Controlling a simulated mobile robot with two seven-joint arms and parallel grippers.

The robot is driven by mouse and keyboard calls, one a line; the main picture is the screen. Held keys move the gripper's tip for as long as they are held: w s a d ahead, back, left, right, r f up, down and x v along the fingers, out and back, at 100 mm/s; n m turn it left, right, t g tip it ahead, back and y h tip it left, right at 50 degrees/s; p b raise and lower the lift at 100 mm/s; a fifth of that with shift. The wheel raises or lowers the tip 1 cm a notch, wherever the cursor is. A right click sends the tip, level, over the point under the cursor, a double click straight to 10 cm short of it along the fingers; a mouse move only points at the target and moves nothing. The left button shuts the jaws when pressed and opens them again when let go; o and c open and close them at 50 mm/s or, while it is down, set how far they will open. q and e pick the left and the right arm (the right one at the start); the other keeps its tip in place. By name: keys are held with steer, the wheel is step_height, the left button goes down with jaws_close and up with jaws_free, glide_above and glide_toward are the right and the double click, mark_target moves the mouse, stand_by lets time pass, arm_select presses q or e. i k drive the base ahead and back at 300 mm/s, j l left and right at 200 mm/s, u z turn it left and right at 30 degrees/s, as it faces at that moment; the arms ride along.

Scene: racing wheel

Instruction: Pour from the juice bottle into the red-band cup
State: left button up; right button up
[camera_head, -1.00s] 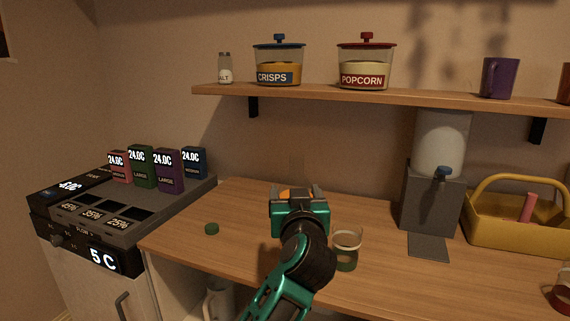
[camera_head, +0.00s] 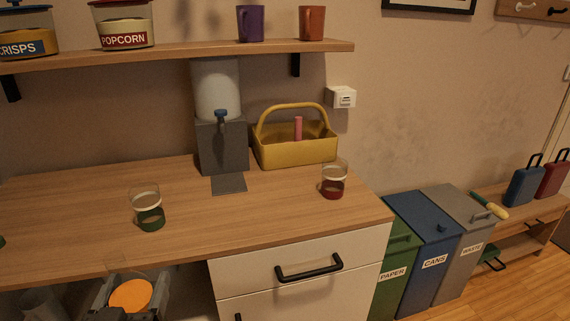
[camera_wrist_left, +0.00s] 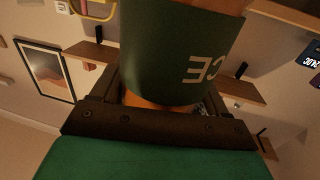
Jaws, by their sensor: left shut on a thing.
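The red-band cup (camera_head: 333,183) stands upright near the right end of the wooden counter, clear above with a dark red lower part. My left gripper (camera_head: 130,291) is low at the lower left of the head view, in front of the counter's front edge. It is shut on the juice bottle (camera_head: 131,297), whose orange juice shows as a disc between the jaws. In the left wrist view the bottle (camera_wrist_left: 180,50) has a dark green label with the letters "CE" readable. Gripper and bottle are well left of the red-band cup, apart from it. My right gripper is not in view.
A green-band cup (camera_head: 147,209) stands on the counter, between gripper and red-band cup. A dispenser (camera_head: 220,145) and a yellow basket (camera_head: 295,151) stand at the back. A green cap (camera_head: 2,242) lies at the far left. Bins (camera_head: 428,240) stand right of the counter.

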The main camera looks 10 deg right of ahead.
mark_target(334, 169)
steer(key=l+u, duration=0.2)
steer(key=u, duration=0.15)
steer(key=i+l+u, duration=0.1)
steer(key=u, duration=0.2)
steer(key=l+u, duration=0.25)
steer(key=l, duration=0.4)
steer(key=l+u, duration=0.25)
steer(key=l, duration=0.95)
steer(key=k+l+u, duration=0.1)
steer(key=l, duration=0.5)
steer(key=k+l, duration=0.15)
steer(key=l, duration=0.5)
steer(key=l+u, duration=0.1)
steer(key=l, duration=0.7)
